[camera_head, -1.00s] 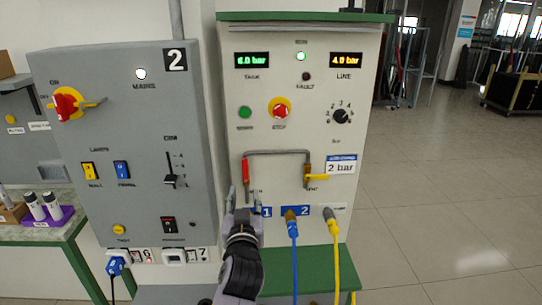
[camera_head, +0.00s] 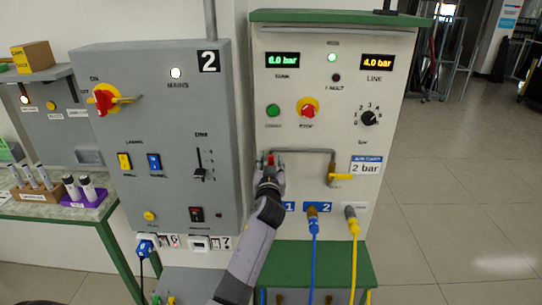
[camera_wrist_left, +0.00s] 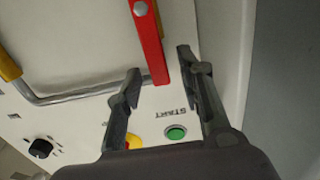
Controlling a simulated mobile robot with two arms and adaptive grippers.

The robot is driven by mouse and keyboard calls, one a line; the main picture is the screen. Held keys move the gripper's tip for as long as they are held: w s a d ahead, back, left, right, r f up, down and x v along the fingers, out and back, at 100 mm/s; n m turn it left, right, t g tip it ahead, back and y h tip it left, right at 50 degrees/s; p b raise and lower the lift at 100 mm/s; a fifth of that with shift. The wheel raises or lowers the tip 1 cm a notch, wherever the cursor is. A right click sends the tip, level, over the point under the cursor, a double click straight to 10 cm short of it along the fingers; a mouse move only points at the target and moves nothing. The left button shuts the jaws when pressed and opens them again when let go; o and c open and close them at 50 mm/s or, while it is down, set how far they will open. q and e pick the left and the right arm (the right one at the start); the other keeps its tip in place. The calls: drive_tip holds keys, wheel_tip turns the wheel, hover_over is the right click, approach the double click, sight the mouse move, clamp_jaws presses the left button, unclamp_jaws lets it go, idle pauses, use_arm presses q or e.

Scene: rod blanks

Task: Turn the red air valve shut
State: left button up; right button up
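In the head view only a small red part of the handle (camera_head: 271,159) shows above my left gripper (camera_head: 269,172), which covers the rest. My left gripper (camera_wrist_left: 160,67) is open, with a finger on each side of the handle and gaps visible. Contact cannot be told. The pipe (camera_head: 303,151) leads right to a yellow valve lever (camera_head: 340,177). My right gripper is in neither view.
The panel's displays read 6.0 bar tank (camera_head: 283,60) and 4.0 bar line (camera_head: 378,62). A green start button (camera_head: 273,111) and red stop button (camera_head: 307,108) sit above the pipe. Blue (camera_head: 314,240) and yellow (camera_head: 355,250) hoses hang below. A grey mains cabinet (camera_head: 150,190) stands left.

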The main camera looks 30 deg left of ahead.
use_arm(q)
drive_tip(key=shift+x, duration=0.85)
drive_tip(key=shift+c, duration=0.5)
clamp_jaws()
